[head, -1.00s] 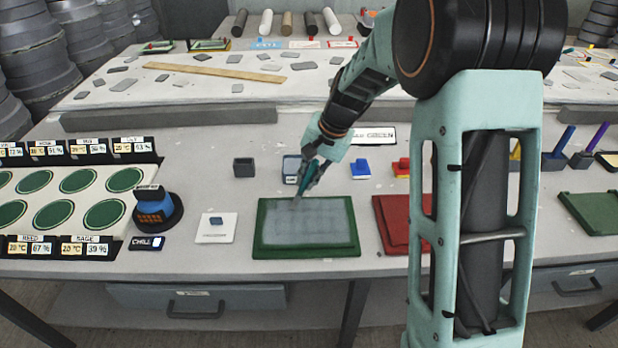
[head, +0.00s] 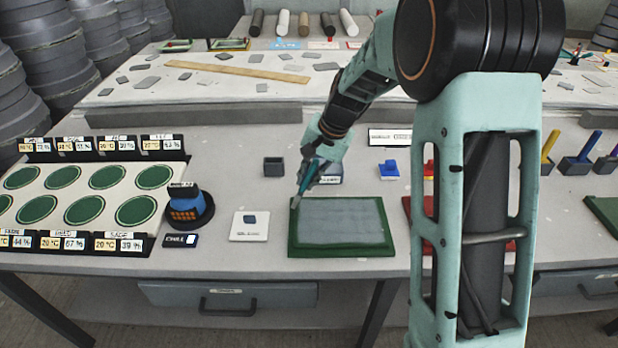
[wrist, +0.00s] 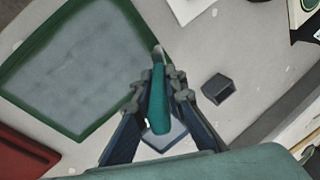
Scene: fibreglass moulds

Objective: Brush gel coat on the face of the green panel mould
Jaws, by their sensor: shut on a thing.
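The green panel mould (head: 300,250) lies flat near the table's front edge. Its face (head: 345,222) looks grey, with uneven darker and lighter streaks; the wrist view shows this face (wrist: 75,65) and the green rim at upper left. My gripper (head: 313,177) is shut on a brush with a teal handle (wrist: 158,105), also visible in the head view (head: 308,178). The brush slants down, its tip (head: 295,202) at the mould's far left corner. I cannot tell whether the tip touches the mould. A grey-blue, labelled container (head: 330,178) stands behind, partly hidden by my gripper.
A red mould (head: 408,212) lies to the right, partly behind my arm. A small dark pot (head: 273,167) stands behind the green mould. A white pad (head: 249,228) and a blue-black device (head: 188,208) stand to its left. Bare table separates them.

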